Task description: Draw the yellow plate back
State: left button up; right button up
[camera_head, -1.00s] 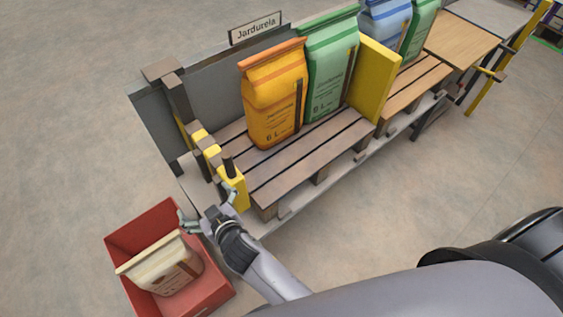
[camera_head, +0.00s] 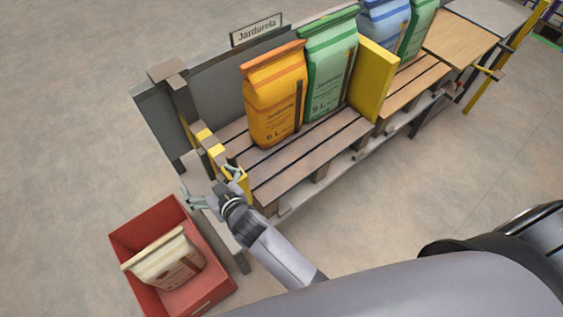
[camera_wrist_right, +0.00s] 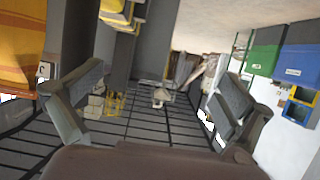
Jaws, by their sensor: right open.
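A broad yellow plate (camera_head: 377,78) stands upright across the slatted deck, right of the green sack. A second yellow part (camera_head: 206,137), slim and with dark blocks on it, lies along the deck's left end; I cannot tell which one the task means. My right gripper (camera_head: 211,182) is open at the near end of this slim part, one finger beside it and the other out to the left over the floor. My fingers hide some of its near end; touching is unclear. In the right wrist view the open jaws (camera_wrist_right: 155,105) hold nothing. My left gripper is out of view.
An orange sack (camera_head: 275,97) and a green sack (camera_head: 330,68) stand on the slatted deck (camera_head: 290,174). A grey back wall (camera_head: 215,85) runs behind. A red crate (camera_head: 208,288) with a pale sack (camera_head: 165,262) stands on the floor below my gripper.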

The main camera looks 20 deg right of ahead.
jog(key=p+v, duration=0.5)
jog(key=v, duration=0.4)
jog(key=shift+d, duration=0.4)
jog(key=shift+f, duration=0.15)
jog(key=s+d+f+g+h+b, duration=0.1)
jog(key=s+d+f+g, duration=0.2)
jog(key=f, duration=0.6)
jog(key=s+d+f+g+h+b, duration=0.1)
jog(key=s+d+f, duration=0.2)
jog(key=s+f, duration=0.5)
jog(key=s+d+f+g+b, duration=0.15)
jog(key=d+f, duration=0.25)
jog(key=f, duration=0.7)
jog(key=s+d+f+g+h, duration=0.1)
jog(key=s+d+f+g, duration=0.1)
jog(key=s+d+f, duration=0.3)
jog(key=s+d+f+m+g+h+b, duration=0.1)
jog(key=s+d+f, duration=0.3)
jog(key=s, duration=0.6)
jog(key=s+d+f+g+b, duration=0.1)
jog(key=s+d+f+g, duration=0.2)
jog(key=s+d+f, duration=0.2)
jog(key=shift+s+d+f+m+h, duration=0.35)
jog(key=shift+s+f, duration=0.25)
jog(key=shift+s, duration=0.6)
